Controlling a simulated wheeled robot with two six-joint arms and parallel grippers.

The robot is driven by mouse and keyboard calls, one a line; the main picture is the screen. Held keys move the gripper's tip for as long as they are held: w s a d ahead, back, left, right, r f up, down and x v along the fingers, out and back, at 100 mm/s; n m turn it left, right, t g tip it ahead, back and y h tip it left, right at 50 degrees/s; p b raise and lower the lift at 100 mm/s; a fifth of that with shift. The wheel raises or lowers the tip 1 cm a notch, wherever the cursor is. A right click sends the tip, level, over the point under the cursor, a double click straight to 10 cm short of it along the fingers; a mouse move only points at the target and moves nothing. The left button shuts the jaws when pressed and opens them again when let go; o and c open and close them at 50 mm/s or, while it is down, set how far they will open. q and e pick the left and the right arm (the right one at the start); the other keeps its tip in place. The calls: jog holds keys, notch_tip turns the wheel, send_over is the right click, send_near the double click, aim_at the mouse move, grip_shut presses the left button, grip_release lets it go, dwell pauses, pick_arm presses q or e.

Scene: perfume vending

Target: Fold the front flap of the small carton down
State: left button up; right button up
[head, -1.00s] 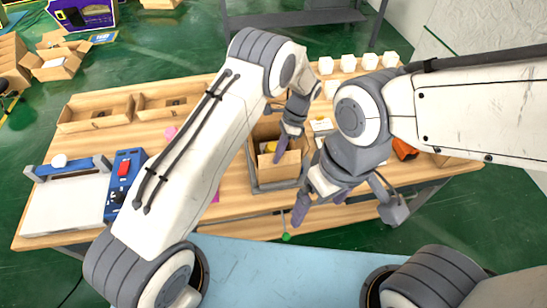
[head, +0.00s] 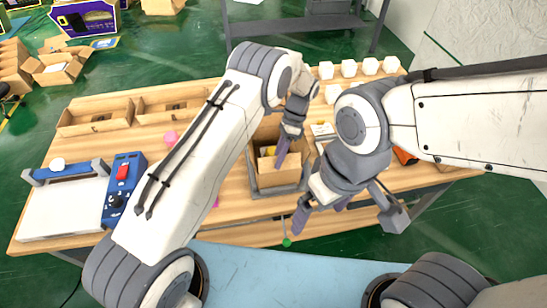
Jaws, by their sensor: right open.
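The small carton (head: 279,174) is brown cardboard and stands open inside a grey frame (head: 259,191) at the table's front middle. Its front panel faces me, and something yellow shows inside. I cannot tell the front flap from the front wall. My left gripper (head: 283,153) reaches down from above, with a purple finger at the carton's opening. Its second finger is hard to make out, so its opening is unclear. My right gripper (head: 321,211) is open and empty, just right of and in front of the carton, apart from it. My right wrist hides the area to the right.
Wooden trays (head: 96,115) stand at the table's back left. A blue device with a red switch (head: 123,187) and a white-topped sealer (head: 62,208) are at the left. Several white boxes (head: 348,68) stand at the back right. A green knob (head: 287,242) hangs at the front edge.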

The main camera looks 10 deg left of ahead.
pick_arm(q)
jog(key=shift+w+d+r+b, duration=0.15)
jog(key=shift+w+r+b, duration=0.15)
jog(key=b+v, duration=0.3)
jog(key=v, duration=0.6)
jog(key=shift+r, duration=0.35)
